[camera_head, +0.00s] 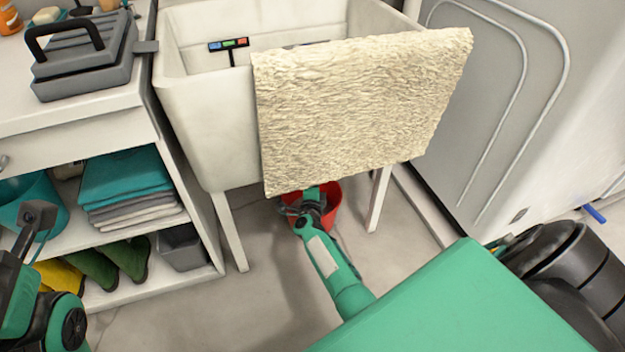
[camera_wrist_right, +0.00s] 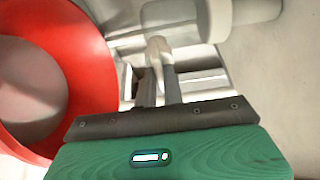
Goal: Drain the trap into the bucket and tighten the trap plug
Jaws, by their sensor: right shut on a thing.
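The red bucket (camera_head: 328,212) stands on the floor under the white sink (camera_head: 215,130). It also shows at the left of the right wrist view (camera_wrist_right: 85,60), tilted by the camera's angle. My right gripper (camera_wrist_right: 160,85) is under the sink beside the bucket, its fingers shut on a pale, blurred piece (camera_wrist_right: 160,52), possibly the trap plug. A thick white pipe (camera_wrist_right: 245,14), seemingly the trap, lies just beyond the fingers. In the head view the sink and hanging cloth hide the trap. My left gripper (camera_head: 38,215) seems to be at the left edge; its fingers are unclear.
A cream cloth (camera_head: 350,110) hangs over the sink's front. A shelf unit (camera_head: 150,290) at left holds folded towels (camera_head: 130,180), boots (camera_head: 115,262) and a grey bin (camera_head: 182,247). A white sink leg (camera_head: 378,198) is right of the bucket.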

